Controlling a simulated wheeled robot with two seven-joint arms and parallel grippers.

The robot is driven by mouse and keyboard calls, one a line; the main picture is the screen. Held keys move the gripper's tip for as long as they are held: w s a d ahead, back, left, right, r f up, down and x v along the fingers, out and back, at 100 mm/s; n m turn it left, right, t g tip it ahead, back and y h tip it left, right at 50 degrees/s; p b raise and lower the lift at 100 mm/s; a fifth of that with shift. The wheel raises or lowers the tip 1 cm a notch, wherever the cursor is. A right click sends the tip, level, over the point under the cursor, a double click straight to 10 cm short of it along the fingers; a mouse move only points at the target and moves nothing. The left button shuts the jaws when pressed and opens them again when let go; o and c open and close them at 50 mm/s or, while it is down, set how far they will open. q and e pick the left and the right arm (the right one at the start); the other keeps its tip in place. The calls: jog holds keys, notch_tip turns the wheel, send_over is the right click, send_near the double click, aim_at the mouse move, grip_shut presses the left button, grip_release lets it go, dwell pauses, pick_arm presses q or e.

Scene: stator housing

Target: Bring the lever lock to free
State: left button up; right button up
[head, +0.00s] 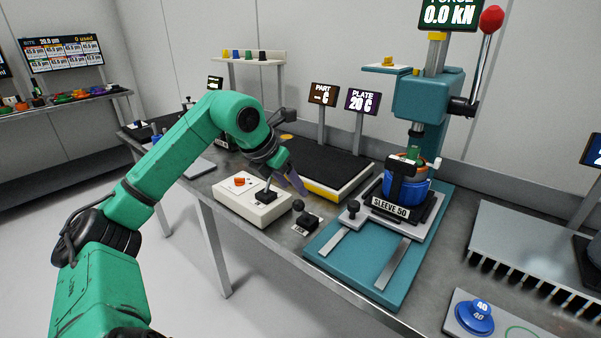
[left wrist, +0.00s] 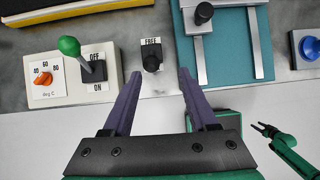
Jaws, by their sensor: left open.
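The lever lock (head: 299,206) is a small black knob lever on a plate on the bench, between the white control box and the teal press base. In the left wrist view the lever lock (left wrist: 152,62) has a white label reading FREE at its far side; its knob shows on the near side of that label. Lettering on its near side is not readable. My left gripper (head: 292,180) is open and empty, above the bench near the lever. In the left wrist view its purple fingers (left wrist: 158,78) point toward the lever, one on either side and apart from it.
The white control box (head: 240,205) has an orange dial and a green-knobbed ON/OFF lever (left wrist: 70,46), close left of the lever lock. The press base (head: 335,255) stands close right. A black-topped plate (head: 330,160) lies behind. My right gripper (left wrist: 264,130) shows small.

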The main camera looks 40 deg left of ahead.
aim_at(296, 202)
pick_arm(q)
jog(key=f, duration=0.2)
jog(key=a+f, duration=0.1)
jog(key=shift+w+a+y+p, duration=0.1)
jog(key=shift+w+y+p, duration=0.2)
jog(key=shift+w+p, duration=0.05)
jog(key=shift+p+x, duration=0.3)
jog(key=shift+x, duration=1.7)
jog(key=shift+w+f, duration=0.15)
jog(key=shift+f, duration=0.25)
pick_arm(e)
jog(key=shift+s+d+r, duration=0.1)
jog(key=shift+s+r, duration=0.2)
jog(key=shift+s, duration=0.3)
jog(key=shift+s+d+r, duration=0.1)
jog(key=shift+s+r, duration=0.15)
jog(key=shift+s, duration=0.3)
